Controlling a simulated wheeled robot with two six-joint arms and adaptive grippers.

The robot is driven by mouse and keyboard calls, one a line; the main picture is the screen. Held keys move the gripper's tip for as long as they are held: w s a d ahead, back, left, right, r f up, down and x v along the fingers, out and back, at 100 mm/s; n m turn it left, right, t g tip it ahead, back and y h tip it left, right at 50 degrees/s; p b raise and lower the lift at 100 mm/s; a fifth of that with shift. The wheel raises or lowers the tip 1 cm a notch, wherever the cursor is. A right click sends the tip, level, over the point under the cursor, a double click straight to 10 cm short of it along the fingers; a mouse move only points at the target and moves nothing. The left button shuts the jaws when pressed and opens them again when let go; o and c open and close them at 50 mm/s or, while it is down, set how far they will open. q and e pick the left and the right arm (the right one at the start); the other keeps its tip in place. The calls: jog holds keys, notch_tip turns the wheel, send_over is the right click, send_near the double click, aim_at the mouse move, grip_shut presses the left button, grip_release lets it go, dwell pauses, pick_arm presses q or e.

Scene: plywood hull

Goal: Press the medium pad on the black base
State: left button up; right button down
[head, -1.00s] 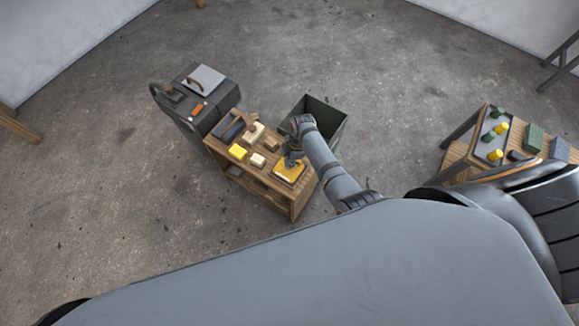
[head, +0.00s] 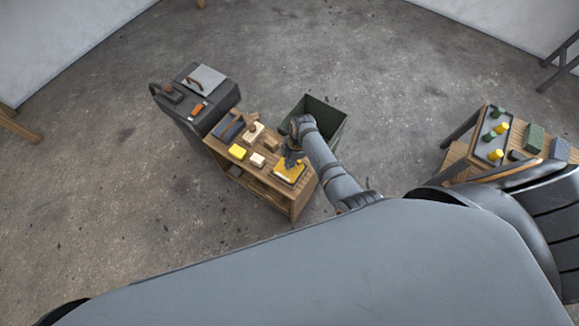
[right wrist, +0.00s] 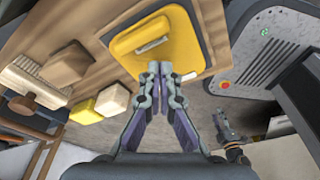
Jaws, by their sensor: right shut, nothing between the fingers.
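A flat yellow pad (head: 290,173) lies at the near right end of the wooden cabinet's top. In the right wrist view the yellow pad (right wrist: 182,62) has rounded corners and a cream bar on its face. My right gripper (right wrist: 160,68) is shut and empty, its tips over the pad's edge near that bar; I cannot tell if they touch it. The right gripper (head: 291,163) partly covers the pad in the head view. No black base shows clearly under the pad. What looks like my left gripper (right wrist: 222,117) shows small in the right wrist view, its jaws unclear.
A yellow block (head: 237,152), a cream block (head: 257,160) and wooden pieces stand on the cabinet (head: 298,204). A dark case (head: 205,85) stands at its left. A dark open bin (head: 328,112) stands behind. A table (head: 455,158) with green and yellow pegs is at right.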

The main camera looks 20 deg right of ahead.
jog(key=shift+f+b, duration=0.5)
jog(key=shift+f, duration=0.25)
dwell(0.8)
notch_tip(320, 180, up, 7)
jog(key=p, duration=0.7)
jog(key=shift+p, duration=0.4)
